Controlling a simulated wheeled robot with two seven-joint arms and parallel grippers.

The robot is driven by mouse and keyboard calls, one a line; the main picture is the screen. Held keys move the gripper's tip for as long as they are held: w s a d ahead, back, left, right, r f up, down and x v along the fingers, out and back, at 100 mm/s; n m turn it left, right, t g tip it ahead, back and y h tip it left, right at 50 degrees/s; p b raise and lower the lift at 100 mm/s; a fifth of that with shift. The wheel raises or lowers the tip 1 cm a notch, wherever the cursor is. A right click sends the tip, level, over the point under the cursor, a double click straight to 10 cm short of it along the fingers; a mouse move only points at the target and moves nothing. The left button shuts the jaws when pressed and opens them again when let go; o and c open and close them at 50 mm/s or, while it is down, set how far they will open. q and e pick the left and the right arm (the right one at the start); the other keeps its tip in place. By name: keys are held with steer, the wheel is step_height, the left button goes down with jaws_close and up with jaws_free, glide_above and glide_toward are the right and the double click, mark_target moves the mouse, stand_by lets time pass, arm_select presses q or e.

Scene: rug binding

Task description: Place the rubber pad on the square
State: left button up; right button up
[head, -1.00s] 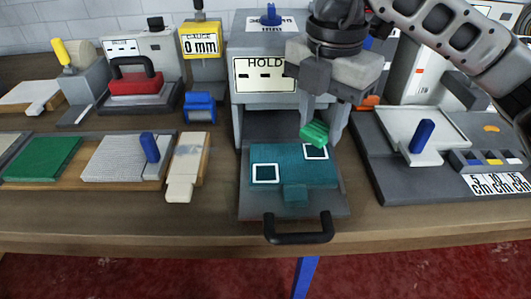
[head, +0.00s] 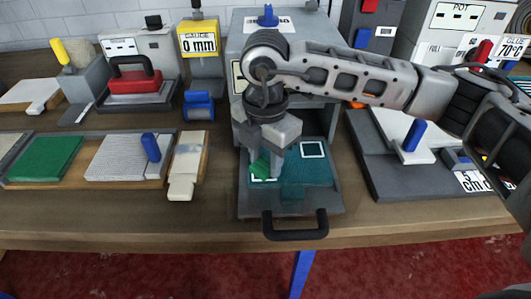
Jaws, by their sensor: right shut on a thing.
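The green rubber pad (head: 259,167) is held in my right gripper (head: 267,170), partly hidden by the fingers. It is over the left of two white-outlined squares on the teal mat; only the lower edge of that left square (head: 262,180) shows clearly. I cannot tell whether the pad touches the mat. The teal mat (head: 318,175) lies on a grey pull-out tray (head: 250,204) with a dark handle. My left gripper is not in view.
A grey press housing (head: 238,60) stands behind the tray. To the left are a wooden tray with a green pad (head: 42,158) and a light pad, and a blue roller (head: 198,105). To the right is a grey board (head: 385,180) with a blue-handled tool (head: 413,135).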

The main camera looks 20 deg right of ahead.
mark_target(265, 163)
steer(key=shift+f, duration=0.1)
steer(key=o, duration=0.5)
steer(key=shift+f, duration=0.1)
steer(key=o, duration=0.5)
steer(key=shift+c, duration=0.2)
step_height(265, 163, up, 12)
steer(key=b, duration=0.1)
steer(key=shift+r, duration=0.25)
